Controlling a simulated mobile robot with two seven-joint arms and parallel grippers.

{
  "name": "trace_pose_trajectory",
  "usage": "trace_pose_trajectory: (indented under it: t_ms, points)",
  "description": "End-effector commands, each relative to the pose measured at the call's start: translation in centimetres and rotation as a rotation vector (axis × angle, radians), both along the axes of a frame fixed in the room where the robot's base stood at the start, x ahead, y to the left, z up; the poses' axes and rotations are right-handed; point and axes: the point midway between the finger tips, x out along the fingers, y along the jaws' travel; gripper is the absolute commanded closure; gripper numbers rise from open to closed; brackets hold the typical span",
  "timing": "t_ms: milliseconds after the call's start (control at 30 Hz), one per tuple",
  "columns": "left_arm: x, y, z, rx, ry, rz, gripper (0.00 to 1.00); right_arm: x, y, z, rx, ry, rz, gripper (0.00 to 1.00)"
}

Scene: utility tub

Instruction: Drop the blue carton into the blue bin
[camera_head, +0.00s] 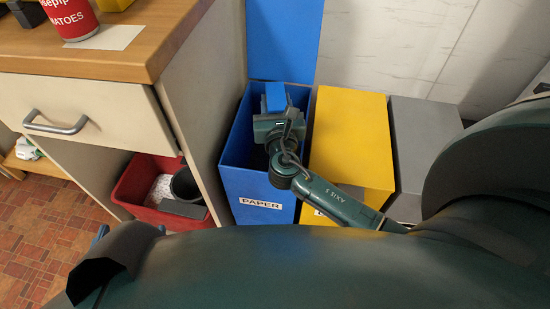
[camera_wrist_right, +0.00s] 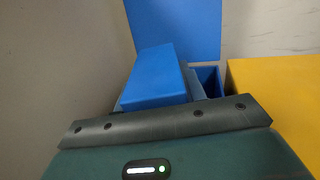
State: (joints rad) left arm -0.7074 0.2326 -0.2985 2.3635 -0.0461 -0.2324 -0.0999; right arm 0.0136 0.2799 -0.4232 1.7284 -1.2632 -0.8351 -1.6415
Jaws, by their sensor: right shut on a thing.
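The blue bin (camera_head: 257,188), labelled PAPER, stands beside the counter with its blue lid (camera_head: 284,40) raised at the back. My right gripper (camera_head: 276,112) is over the bin's opening and shut on the blue carton (camera_head: 275,95). The carton's near part is hidden by the gripper. In the right wrist view, the carton (camera_wrist_right: 153,76) sticks out beyond the gripper's edge, and the bin's opening (camera_wrist_right: 209,78) shows just right of it.
A yellow bin (camera_head: 350,140) stands right of the blue bin, then a grey one (camera_head: 425,130). The wooden counter (camera_head: 130,50) with a red can (camera_head: 72,18) is at the left. A red crate (camera_head: 135,190) stands below it.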

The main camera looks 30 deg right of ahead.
Motion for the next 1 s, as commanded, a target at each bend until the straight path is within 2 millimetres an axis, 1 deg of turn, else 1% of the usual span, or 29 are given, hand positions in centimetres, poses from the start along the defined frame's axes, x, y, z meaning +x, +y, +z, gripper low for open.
trace_pose_trajectory:
  t_ms: [200,233,533,833,1000]
  points:
    - [0.01,-0.01,0.07,0.000,-0.002,0.000,0.23,0.01,-0.01,0.07,0.000,-0.001,0.000,0.81]
    - [0.01,-0.01,0.07,-0.001,-0.002,0.000,0.23,0.01,0.00,0.07,0.000,-0.001,0.000,0.58]
    - [0.00,-0.02,0.04,-0.001,-0.002,0.000,0.23,0.00,0.00,0.06,0.000,0.000,0.000,0.34]
    - [0.00,-0.03,0.06,-0.001,-0.001,0.000,0.23,0.02,-0.05,0.04,0.000,0.000,0.000,0.34]
    - [-0.02,-0.03,0.10,-0.001,0.005,-0.001,0.23,0.20,-0.44,0.09,0.000,0.000,0.001,0.34]
